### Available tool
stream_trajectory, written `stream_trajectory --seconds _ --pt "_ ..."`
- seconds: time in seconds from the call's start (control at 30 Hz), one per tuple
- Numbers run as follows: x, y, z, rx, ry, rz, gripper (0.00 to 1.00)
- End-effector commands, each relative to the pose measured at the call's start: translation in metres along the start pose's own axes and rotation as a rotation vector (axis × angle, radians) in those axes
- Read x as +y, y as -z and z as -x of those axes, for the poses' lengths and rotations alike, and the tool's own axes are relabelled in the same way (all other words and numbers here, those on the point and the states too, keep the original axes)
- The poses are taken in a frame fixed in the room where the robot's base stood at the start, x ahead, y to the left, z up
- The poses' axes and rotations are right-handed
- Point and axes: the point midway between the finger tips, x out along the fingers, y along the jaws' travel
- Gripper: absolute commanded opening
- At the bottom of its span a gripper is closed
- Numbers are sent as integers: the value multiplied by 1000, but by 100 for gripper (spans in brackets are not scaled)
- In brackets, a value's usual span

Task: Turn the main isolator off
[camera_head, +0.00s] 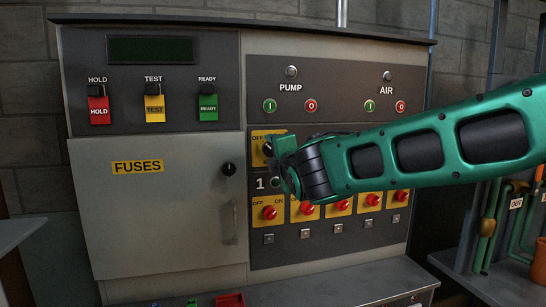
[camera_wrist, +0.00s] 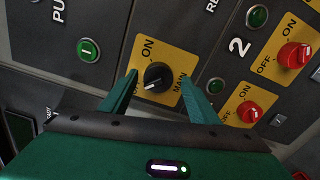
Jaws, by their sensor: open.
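The main isolator is a black rotary knob (camera_wrist: 158,76) on a yellow plate (camera_wrist: 150,35) marked ON and MAIN in the wrist view. A white mark on the knob points to the lower left of that picture. My gripper (camera_wrist: 159,78) is open, with one green finger on each side of the knob and a visible gap at both sides. In the head view the yellow plate (camera_head: 259,135) shows at the left end of my arm. My gripper (camera_head: 277,148) covers most of the knob there. Any OFF label on this plate is not readable in the wrist view.
Red knobs on yellow plates (camera_head: 270,213) stand in a row below. PUMP and AIR buttons (camera_head: 311,105) are above. The closed FUSES door (camera_head: 150,220) is at left.

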Motion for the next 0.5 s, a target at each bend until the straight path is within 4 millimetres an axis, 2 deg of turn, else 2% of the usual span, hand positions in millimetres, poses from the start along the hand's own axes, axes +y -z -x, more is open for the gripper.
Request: stream_trajectory --seconds 0.5 --pt "-1 0 85 2 0 0 55"
